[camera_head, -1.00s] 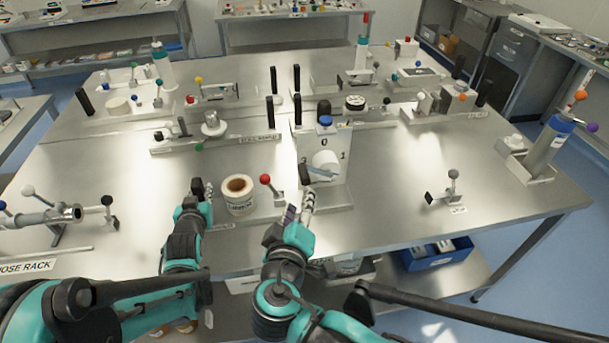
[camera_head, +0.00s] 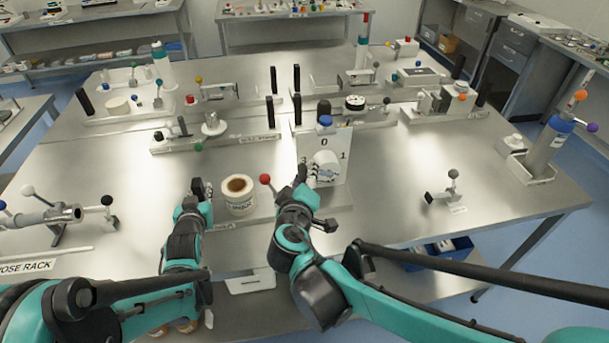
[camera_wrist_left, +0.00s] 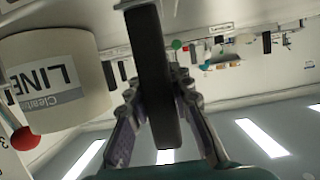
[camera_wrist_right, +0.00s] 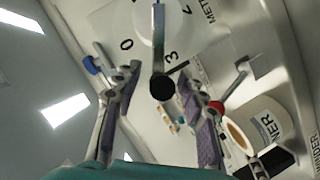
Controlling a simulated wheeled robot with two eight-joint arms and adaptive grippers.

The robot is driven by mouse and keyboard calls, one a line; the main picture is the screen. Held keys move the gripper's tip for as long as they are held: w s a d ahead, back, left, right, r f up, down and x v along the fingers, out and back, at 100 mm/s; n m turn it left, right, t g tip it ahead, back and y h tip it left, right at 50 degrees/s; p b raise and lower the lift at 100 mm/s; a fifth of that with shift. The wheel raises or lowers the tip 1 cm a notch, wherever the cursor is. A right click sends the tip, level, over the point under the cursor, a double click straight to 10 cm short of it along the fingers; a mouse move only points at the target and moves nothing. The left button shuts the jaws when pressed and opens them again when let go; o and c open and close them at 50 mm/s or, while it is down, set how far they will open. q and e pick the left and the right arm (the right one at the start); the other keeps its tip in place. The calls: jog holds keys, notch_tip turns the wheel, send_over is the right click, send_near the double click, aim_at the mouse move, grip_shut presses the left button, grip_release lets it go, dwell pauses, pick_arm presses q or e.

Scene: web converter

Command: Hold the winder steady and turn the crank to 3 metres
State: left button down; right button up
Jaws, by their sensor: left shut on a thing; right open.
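The winder has a base with a label roll (camera_head: 239,194), a red ball knob (camera_head: 265,179) and an upright white dial plate (camera_head: 337,172) with numbers. My left gripper (camera_head: 203,188) is shut on a black upright handle (camera_wrist_left: 152,75) left of the roll; the roll shows beside it in the left wrist view (camera_wrist_left: 60,75). My right gripper (camera_head: 311,176) is open in front of the dial's white hub (camera_head: 327,162). In the right wrist view the crank arm (camera_wrist_right: 158,40) ends in a black knob (camera_wrist_right: 162,88), which lies between the spread fingers with gaps on both sides.
A small grey-knobbed fixture (camera_head: 444,190) stands to the right, with bare table between. Fixtures with black posts line the back. A blue bin (camera_head: 437,255) is below the table's front edge.

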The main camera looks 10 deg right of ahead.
pick_arm(q)
jog(key=shift+s+d+f, duration=0.1)
jog(key=shift+s+f, duration=0.1)
jog(key=shift+f, duration=0.15)
pick_arm(e)
jog(key=shift+f, duration=0.1)
grip_shut()
jog(key=shift+a+f, duration=0.15)
jog(key=f+n, duration=0.1)
jog(key=f, duration=0.1)
jog(key=a+f+n+t+h, duration=0.1)
jog(key=n, duration=0.1)
jog(key=shift+f+h, duration=0.3)
jog(key=shift+f, duration=0.1)
